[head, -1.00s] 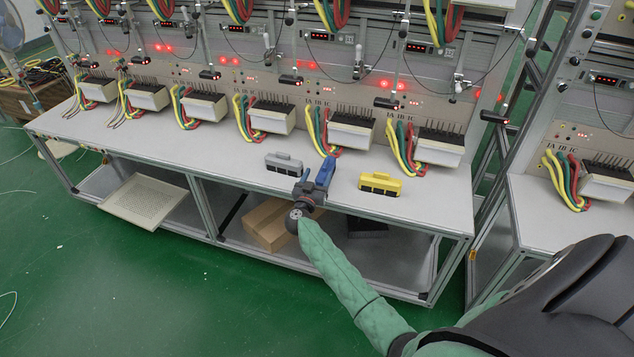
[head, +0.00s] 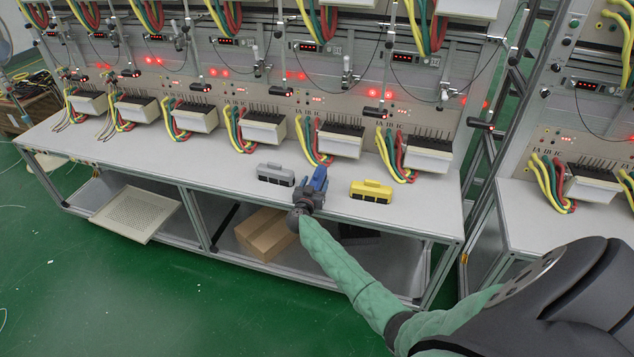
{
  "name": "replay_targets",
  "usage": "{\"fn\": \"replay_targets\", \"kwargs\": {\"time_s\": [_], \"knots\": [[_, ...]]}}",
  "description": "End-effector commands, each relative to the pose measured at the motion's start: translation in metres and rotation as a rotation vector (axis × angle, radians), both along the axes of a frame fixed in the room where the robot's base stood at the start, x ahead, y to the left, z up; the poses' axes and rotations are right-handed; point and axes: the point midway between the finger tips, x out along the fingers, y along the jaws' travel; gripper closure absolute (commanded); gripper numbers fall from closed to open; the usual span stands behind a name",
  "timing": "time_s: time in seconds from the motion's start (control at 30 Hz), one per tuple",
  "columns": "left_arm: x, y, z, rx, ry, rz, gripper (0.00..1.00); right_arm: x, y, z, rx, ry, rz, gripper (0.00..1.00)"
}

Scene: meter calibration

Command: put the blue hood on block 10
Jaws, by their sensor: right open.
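The blue hood (head: 319,178) sits near the front edge of the bench, between a grey hood and a yellow hood. My right gripper (head: 313,188) is open at the blue hood's near end and partly covers it. I cannot tell whether the fingers are around the hood or touching it. Several white terminal blocks with black tops stand along the back of the bench, one of them (head: 341,143) behind the blue hood. Their numbers are too small to read, so I cannot tell which is block 10. My left gripper is out of view.
The grey hood (head: 276,174) lies left of the blue one, the yellow hood (head: 371,191) right of it. Yellow, green and red cables (head: 389,155) bulge beside the blocks. The bench top (head: 215,160) is clear left of the hoods. A cardboard box (head: 266,234) sits on the lower shelf.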

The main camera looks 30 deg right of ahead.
Motion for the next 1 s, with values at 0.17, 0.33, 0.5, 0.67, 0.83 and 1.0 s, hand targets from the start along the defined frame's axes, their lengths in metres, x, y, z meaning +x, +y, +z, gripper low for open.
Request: {"fn": "replay_targets", "kwargs": {"time_s": [0.17, 0.33, 0.5, 0.67, 0.83, 1.0], "knots": [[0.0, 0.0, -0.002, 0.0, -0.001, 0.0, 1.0, 0.003, -0.002, 0.0, 0.001, -0.001, 0.001, 0.36], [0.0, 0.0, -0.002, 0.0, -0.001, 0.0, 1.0, 0.003, -0.002, 0.0, 0.001, -0.001, 0.001, 0.44], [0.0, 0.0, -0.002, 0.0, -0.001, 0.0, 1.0, 0.003, -0.002, 0.0, 0.001, -0.001, 0.001, 0.78], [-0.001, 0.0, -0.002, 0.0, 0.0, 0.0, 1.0, 0.003, -0.002, 0.0, 0.001, -0.001, 0.001, 0.88], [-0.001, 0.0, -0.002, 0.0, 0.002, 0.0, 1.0, 0.003, -0.002, 0.001, 0.001, -0.001, 0.001, 0.89], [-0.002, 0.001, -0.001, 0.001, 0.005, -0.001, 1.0, 0.003, -0.001, 0.016, 0.003, -0.004, 0.002, 0.89]]}}
